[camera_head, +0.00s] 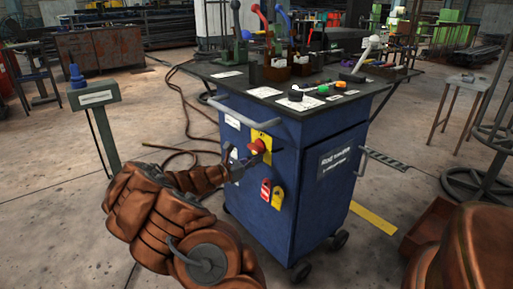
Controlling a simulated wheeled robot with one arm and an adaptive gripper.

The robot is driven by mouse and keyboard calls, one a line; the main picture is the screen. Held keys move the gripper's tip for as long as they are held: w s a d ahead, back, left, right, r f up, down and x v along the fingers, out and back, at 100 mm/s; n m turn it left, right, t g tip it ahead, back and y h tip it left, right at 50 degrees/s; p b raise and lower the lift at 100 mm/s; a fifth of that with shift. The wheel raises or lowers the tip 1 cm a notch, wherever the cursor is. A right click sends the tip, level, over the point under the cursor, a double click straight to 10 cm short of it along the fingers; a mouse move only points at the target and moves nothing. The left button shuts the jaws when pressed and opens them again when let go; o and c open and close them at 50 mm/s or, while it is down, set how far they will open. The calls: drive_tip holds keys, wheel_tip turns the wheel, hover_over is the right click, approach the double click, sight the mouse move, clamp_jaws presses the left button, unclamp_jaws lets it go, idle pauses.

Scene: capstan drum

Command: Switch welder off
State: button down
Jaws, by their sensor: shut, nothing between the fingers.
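The welder looks to be the blue wheeled cabinet (285,175) in the middle of the view, with a dark sign (338,157) on its right face; the sign's lettering is hard to read. A red switch knob (257,146) sits on a yellow plate (263,137) high on the cabinet's left face. My gripper (240,165) is shut and empty, just below and left of the knob. I cannot tell whether it touches the knob or the cabinet. My gripper hides part of the panel beside the yellow plate.
A grey handle bar (249,115) runs along the top edge. Levers and coloured buttons (323,90) stand on the dark top. A green pedestal (97,115) stands left; hoses (180,115) lie on the floor behind.

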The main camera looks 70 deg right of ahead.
drive_tip(key=shift+r, duration=0.1)
idle(0.5)
drive_tip(key=shift+s+a+r+p, duration=0.1)
drive_tip(key=shift+s+r+p, duration=0.05)
drive_tip(key=shift+p, duration=0.3)
drive_tip(key=shift+r, duration=0.1)
